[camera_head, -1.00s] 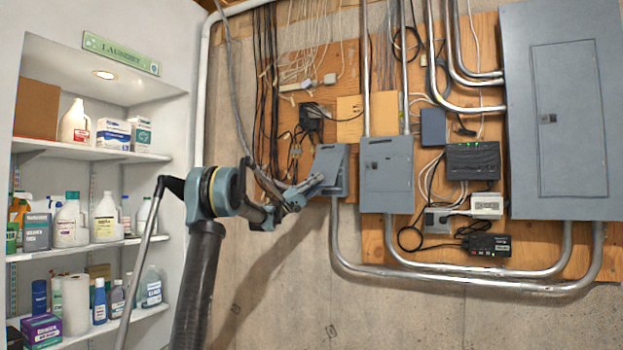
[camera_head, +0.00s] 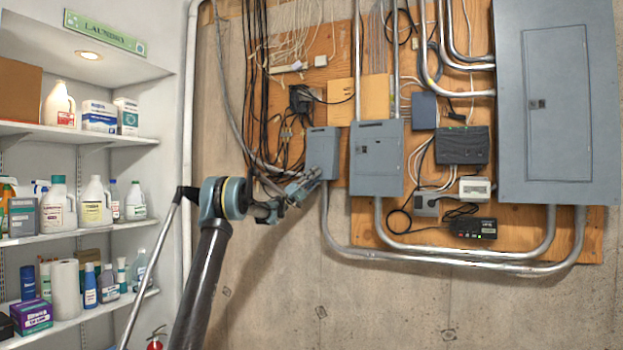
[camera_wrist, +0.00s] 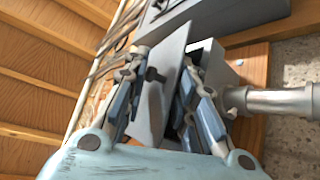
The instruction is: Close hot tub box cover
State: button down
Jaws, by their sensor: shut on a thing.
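The small grey hot tub box (camera_head: 323,147) hangs on the wall panel at the left end of the row of boxes. In the wrist view its grey cover (camera_wrist: 170,78) stands at an angle to the box body (camera_wrist: 207,52), with a dark gap between them. My gripper (camera_head: 304,187) is at the box's lower left edge. In the wrist view my gripper (camera_wrist: 162,72) has one finger on each side of the cover, the right one in the gap. It is shut on the cover. The fingertips' contact is partly hidden.
A larger grey box (camera_head: 376,158) is close on the right, and a big electrical panel (camera_head: 558,110) stands further right. Metal conduit (camera_head: 450,262) runs below. Black cables (camera_head: 262,90) hang at left, near shelves of bottles (camera_head: 92,207).

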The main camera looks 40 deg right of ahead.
jog(key=shift+w+d, duration=0.1)
jog(key=shift+d, duration=0.1)
jog(key=c, duration=1.5)
grip_release()
jog(key=shift+f, duration=0.1)
jog(key=shift+v, duration=4.05)
jog(key=shift+c, duration=0.7)
